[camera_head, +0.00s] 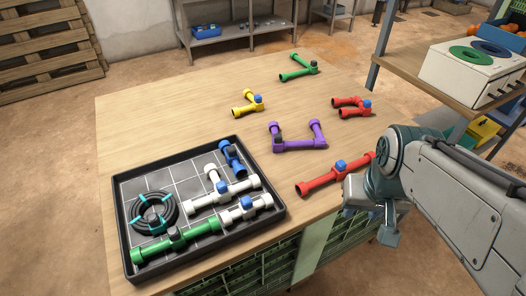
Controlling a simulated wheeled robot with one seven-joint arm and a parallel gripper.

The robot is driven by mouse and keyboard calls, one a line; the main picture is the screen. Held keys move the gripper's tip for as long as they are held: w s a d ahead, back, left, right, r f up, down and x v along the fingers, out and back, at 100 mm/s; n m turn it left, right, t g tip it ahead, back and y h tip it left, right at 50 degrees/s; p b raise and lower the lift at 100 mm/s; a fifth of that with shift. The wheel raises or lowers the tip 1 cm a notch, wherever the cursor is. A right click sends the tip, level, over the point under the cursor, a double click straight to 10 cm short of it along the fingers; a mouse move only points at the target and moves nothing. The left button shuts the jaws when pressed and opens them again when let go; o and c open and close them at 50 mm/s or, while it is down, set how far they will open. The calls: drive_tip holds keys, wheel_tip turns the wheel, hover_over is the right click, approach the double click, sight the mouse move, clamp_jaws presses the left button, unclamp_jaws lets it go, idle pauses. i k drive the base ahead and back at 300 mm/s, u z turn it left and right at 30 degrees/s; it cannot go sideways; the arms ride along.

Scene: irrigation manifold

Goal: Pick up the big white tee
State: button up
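A long white tee (223,190) with a blue cap and a side branch lies in the black tray (125,222). It is the larger of two white pieces there. A shorter white piece (247,209), also with a blue cap, lies just below it to the right. My gripper (372,212) is at the right, by the table's right edge, well apart from the tray and both white pieces. Its fingers are small and partly hidden by my arm, so I cannot tell its opening. I see nothing held in it.
The tray also holds a green pipe (175,242), a blue piece (232,157) and a black hose coil (153,213). A long red pipe (322,181) lies near my gripper; purple (299,142), yellow, red and green pieces lie behind. The table's far left is clear.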

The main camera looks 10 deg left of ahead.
sight(222, 193)
drive_tip(key=k, duration=0.2)
drive_tip(key=u, duration=1.15)
drive_tip(key=k, duration=0.5)
drive_tip(key=u, duration=1.3)
drive_tip(key=i, duration=0.9)
drive_tip(key=z, duration=1.9)
